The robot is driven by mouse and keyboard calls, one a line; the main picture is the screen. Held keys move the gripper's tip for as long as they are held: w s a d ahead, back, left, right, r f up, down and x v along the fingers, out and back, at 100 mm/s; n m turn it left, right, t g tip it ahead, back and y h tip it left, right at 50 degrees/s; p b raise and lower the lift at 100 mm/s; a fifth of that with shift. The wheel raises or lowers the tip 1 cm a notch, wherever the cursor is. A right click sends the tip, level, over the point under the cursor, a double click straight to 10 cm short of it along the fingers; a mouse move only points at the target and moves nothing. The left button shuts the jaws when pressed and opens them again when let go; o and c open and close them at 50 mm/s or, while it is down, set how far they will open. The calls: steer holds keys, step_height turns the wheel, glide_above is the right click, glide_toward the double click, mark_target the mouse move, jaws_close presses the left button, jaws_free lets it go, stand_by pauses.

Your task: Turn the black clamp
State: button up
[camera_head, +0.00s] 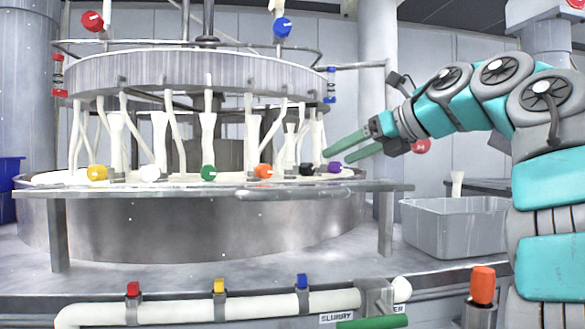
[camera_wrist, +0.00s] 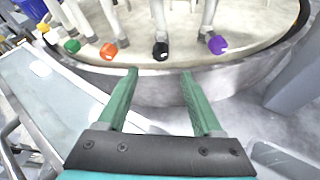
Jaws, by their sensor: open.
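The black clamp (camera_head: 306,169) is a small dark knob at the rim of the polishing platen, between the orange clamp (camera_head: 264,171) and the purple clamp (camera_head: 334,167). In the wrist view the black clamp (camera_wrist: 160,51) sits at the foot of a white tube, ahead of my fingers and roughly midway between them. My gripper (camera_head: 328,156) has green fingers and is open and empty. In the wrist view my gripper (camera_wrist: 159,73) points toward the black clamp, with a visible gap between the fingertips and the clamp.
Green (camera_head: 208,172), white (camera_head: 150,173) and yellow (camera_head: 97,172) clamps line the rim to the left. A flat metal rail (camera_head: 215,189) runs in front of the platen. A grey bin (camera_head: 455,225) stands at right. White pipe (camera_head: 255,305) crosses the foreground.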

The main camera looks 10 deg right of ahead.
mark_target(311, 170)
steer(key=shift+x, duration=3.85)
jaws_close()
